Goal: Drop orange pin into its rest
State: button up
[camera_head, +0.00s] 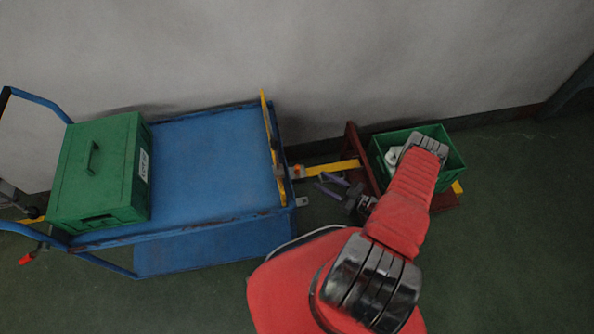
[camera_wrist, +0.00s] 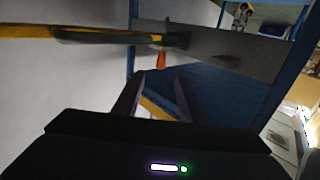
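The orange pin (camera_wrist: 161,60) shows in the wrist view as a small upright orange piece just below a dark bracket on a yellow bar. A small orange spot by the right end of the blue cart (camera_head: 298,170) in the head view looks like the same pin. My gripper (camera_wrist: 157,92) is open, its two dark fingers apart with nothing between them. The pin is beyond the fingertips, roughly in line with the gap. In the head view my gripper (camera_head: 320,183) points left toward the cart's end. I cannot make out the pin's rest.
A blue cart (camera_head: 205,160) carries a closed green box (camera_head: 95,180). A yellow bar (camera_head: 267,130) stands at its right end, and another yellow bar (camera_head: 335,168) runs right to a dark red stand (camera_head: 352,143). A green crate (camera_head: 455,162) is beside my arm. Floor at right is clear.

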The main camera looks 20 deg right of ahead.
aim_at(297, 168)
jog(key=shift+x, duration=3.6)
jog(key=shift+a, duration=0.1)
jog(key=shift+x, duration=2.55)
jog(key=shift+c, duration=0.2)
grip_shut()
